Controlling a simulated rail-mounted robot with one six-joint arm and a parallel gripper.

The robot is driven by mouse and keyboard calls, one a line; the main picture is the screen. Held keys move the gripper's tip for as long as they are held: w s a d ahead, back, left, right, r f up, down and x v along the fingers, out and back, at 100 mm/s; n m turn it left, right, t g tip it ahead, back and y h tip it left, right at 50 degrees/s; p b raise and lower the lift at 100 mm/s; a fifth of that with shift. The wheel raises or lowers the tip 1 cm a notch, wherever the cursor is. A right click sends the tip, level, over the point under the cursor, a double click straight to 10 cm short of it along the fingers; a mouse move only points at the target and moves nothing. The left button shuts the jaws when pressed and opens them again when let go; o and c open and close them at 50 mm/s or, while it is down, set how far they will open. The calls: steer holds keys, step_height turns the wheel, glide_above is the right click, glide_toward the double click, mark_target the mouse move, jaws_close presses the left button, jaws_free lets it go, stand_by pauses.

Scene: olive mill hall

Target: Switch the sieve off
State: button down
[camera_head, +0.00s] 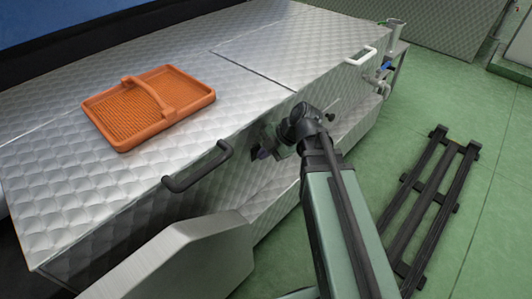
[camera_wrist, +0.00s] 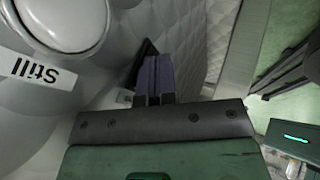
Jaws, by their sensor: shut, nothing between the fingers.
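The quilted metal machine (camera_head: 60,190) fills the left and middle of the head view; I take it for the sieve. My gripper (camera_head: 263,153) is at its front face, below the top edge and right of the black handle. In the wrist view the fingers (camera_wrist: 155,78) are together, with nothing visible between them. Their tips are close to a dark, angular part (camera_wrist: 146,50) by the quilted wall (camera_wrist: 190,40). I cannot tell whether they touch it. No switch shows clearly; my gripper and wrist cover that spot.
An orange ribbed tray (camera_head: 185,112) with a handle lies on the machine's top. A black bar handle (camera_head: 197,167) and a white one (camera_head: 361,57) stick out from the front. A dark slatted pallet (camera_head: 430,200) lies on the green floor (camera_head: 490,130) at right.

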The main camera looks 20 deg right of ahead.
steer(key=shift+r+p, duration=0.4)
steer(key=shift+r, duration=0.25)
steer(key=shift+s, duration=0.1)
steer(key=s+d+r+p, duration=0.6)
steer(key=d+r+p, duration=0.1)
steer(key=d, duration=0.1)
steer(key=shift+s, duration=0.15)
steer(key=shift+r, duration=0.1)
